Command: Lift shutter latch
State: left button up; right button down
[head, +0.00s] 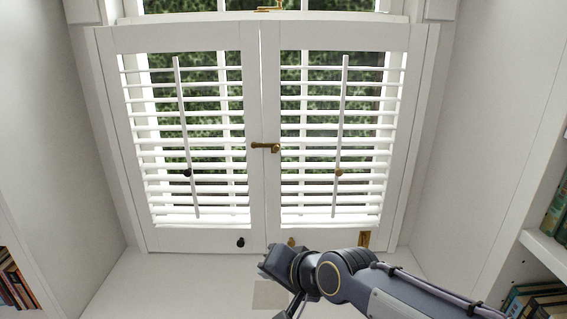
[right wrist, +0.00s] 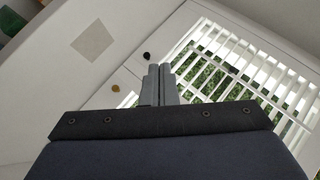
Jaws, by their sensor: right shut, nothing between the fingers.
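A brass shutter latch (head: 265,147) lies level across the seam between the left shutter panel (head: 254,80) and the right shutter panel (head: 272,80), at mid height in the head view. Both panels are closed side by side. My right gripper (head: 265,267) is low in front of the shutters' bottom rail, below the latch and apart from it. In the right wrist view its two fingers (right wrist: 160,82) are together with nothing between them. The latch is not clear in the right wrist view. My left gripper is not in view.
Knobs sit low on the shutters, one dark (head: 240,242) and one brass (head: 291,242). Vertical tilt rods (head: 186,130) stand in front of the louvres. Bookshelves (head: 540,245) flank the alcove. A beige square (head: 268,294) lies on the white sill; the space before the latch is clear.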

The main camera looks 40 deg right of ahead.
aim_at(266, 147)
jog(key=w+d+r+m+t+h+b, duration=0.3)
jog(key=w+d+m+h+b, duration=0.1)
jog(key=d+m, duration=0.5)
jog(key=w+d+r+m+t+h+b, duration=0.3)
jog(key=w+d+m, duration=0.4)
jog(key=d+m, duration=0.3)
jog(key=d+h+b, duration=0.1)
jog(key=h, duration=0.1)
jog(key=shift+w+d+t+h+b, duration=0.25)
jog(key=shift+d+t+h+b, duration=0.05)
jog(key=shift+d+h+b, duration=0.1)
jog(key=w+r+p, duration=0.1)
jog(key=w, duration=0.2)
jog(key=w+d+r+p, duration=0.1)
jog(key=w+p, duration=0.1)
jog(key=w, duration=0.2)
jog(key=w+d+r+p, duration=0.1)
jog(key=w, duration=0.3)
jog(key=shift+r, duration=0.35)
jog(key=shift+s+r, duration=0.1)
jog(key=shift+r, duration=0.05)
